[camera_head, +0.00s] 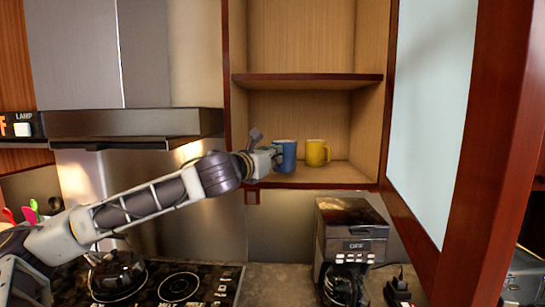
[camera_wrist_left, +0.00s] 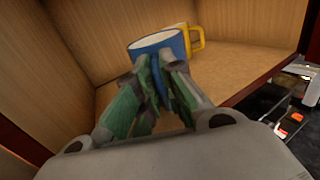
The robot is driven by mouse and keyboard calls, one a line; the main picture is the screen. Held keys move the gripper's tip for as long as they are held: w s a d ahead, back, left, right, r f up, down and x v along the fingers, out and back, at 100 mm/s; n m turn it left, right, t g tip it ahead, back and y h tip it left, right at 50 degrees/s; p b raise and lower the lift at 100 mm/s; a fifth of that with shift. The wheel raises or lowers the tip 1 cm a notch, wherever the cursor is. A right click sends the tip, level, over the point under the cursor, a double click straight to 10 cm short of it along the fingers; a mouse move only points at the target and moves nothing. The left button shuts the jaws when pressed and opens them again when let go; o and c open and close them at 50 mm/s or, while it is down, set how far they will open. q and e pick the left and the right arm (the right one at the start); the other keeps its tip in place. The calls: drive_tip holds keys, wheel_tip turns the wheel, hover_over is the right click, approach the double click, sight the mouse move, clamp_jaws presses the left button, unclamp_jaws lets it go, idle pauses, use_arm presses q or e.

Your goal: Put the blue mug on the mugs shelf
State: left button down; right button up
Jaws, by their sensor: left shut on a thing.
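The blue mug (camera_head: 287,154) is inside the open wooden cabinet, at its lower shelf (camera_head: 330,174), in the head view. It looks upright. My left gripper (camera_head: 274,154) reaches in from the left and is shut on the mug. In the left wrist view the gripper's fingers (camera_wrist_left: 162,78) close on the near side of the blue mug (camera_wrist_left: 150,42), with its white inside showing at the top. The fingers hide part of the mug. I cannot tell whether its base touches the shelf. My right gripper is not in view.
A yellow mug (camera_head: 317,153) stands on the same shelf, right beside the blue mug. An upper shelf (camera_head: 307,80) is above, empty. The cabinet door (camera_head: 432,110) stands open at the right. A coffee maker (camera_head: 350,245) and a stove (camera_head: 170,284) are below.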

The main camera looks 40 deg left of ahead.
use_arm(q)
drive_tip(key=shift+w+a+r, duration=0.1)
drive_tip(key=shift+w+a, duration=0.35)
drive_tip(key=shift+w, duration=0.3)
drive_tip(key=shift+f, duration=0.55)
drive_tip(key=c, duration=1.5)
unclamp_jaws()
drive_tip(key=shift+s, duration=0.1)
drive_tip(key=shift+o, duration=0.2)
drive_tip(key=shift+f, duration=0.1)
drive_tip(key=shift+s, duration=0.2)
